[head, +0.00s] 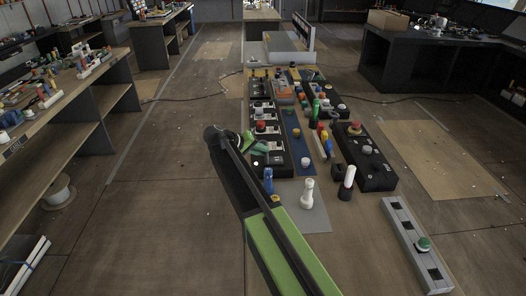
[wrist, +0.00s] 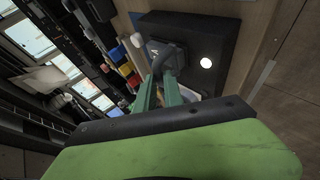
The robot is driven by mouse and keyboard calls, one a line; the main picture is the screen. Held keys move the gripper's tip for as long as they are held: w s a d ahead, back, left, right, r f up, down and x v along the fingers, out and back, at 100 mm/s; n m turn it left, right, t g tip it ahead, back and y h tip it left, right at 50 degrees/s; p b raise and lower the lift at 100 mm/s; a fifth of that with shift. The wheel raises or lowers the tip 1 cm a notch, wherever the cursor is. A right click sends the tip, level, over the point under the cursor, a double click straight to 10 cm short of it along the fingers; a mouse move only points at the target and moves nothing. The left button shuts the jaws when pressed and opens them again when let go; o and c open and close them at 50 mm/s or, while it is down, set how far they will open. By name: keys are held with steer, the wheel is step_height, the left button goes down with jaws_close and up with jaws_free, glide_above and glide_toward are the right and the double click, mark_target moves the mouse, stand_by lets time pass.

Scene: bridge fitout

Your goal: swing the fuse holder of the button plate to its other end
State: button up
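A dark grey block with an arched handle, which looks like the fuse holder (wrist: 170,52), sits left of that button. My green gripper (wrist: 159,88) is at the handle's near side, its two fingers apart with a gap between them. I cannot tell whether they touch the handle.
A blue strip (head: 293,135) and several coloured parts lie right of the plate. A second black box with a red button (head: 355,128) stands further right. White (head: 307,194) and blue (head: 268,181) bottle-like pieces stand near my arm.

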steer(key=o, duration=0.5)
steer(key=shift+a+f, duration=0.2)
steer(key=shift+a, duration=0.05)
steer(key=shift+c, duration=0.2)
steer(key=shift+d, duration=0.1)
steer(key=shift+r, duration=0.25)
steer(key=p+v, duration=1)
steer(key=v, duration=0.7)
steer(key=shift+s+f, duration=0.1)
